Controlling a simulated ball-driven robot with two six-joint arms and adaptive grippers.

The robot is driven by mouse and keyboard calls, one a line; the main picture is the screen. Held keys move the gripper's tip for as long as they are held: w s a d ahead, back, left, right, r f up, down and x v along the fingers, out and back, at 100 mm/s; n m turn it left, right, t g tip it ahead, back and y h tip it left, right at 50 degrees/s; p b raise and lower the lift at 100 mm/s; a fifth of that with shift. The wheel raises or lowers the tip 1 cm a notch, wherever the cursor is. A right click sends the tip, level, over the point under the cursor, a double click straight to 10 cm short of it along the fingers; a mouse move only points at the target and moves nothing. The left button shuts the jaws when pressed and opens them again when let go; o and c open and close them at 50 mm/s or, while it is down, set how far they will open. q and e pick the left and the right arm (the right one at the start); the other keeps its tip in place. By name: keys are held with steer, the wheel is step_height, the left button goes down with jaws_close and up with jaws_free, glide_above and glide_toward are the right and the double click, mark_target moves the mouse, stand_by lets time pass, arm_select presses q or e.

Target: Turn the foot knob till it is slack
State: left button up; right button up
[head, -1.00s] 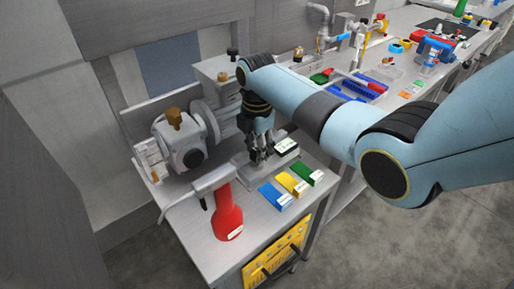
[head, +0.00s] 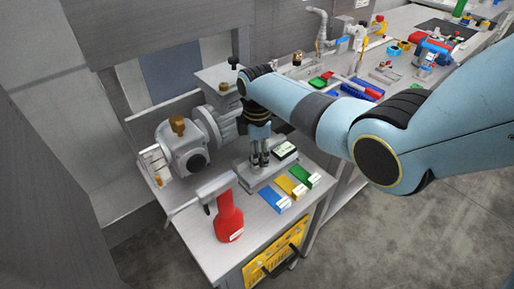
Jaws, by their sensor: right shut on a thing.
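My right gripper (head: 260,164) points straight down at the grey foot plate (head: 255,183) beside the grey machine. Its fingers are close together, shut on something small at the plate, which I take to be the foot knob. The knob itself is hidden behind the fingers. The grey machine (head: 183,153) stands to the left of the gripper, with a brown knob (head: 178,124) on its top. My left gripper is not in view.
A red-handled tool (head: 229,218) stands at the bench front. Blue (head: 274,200), yellow (head: 291,187) and green (head: 307,176) blocks lie right of the plate. A black-topped block (head: 285,151) sits close by the gripper. A black knob (head: 233,62) rises behind my wrist.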

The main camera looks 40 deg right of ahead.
steer(key=m+p, duration=0.2)
steer(key=m, duration=0.3)
steer(key=shift+r+m, duration=0.1)
steer(key=shift+m, duration=0.2)
steer(key=m+p, duration=0.2)
steer(key=m, duration=1)
steer(key=shift+m+p, duration=0.3)
steer(key=shift+p, duration=0.1)
steer(key=m, duration=0.6)
steer(key=shift+p, duration=0.3)
steer(key=shift+m, duration=0.3)
steer(key=o, duration=1.2)
steer(key=shift+c, duration=0.2)
step_height(320, 180, up, 12)
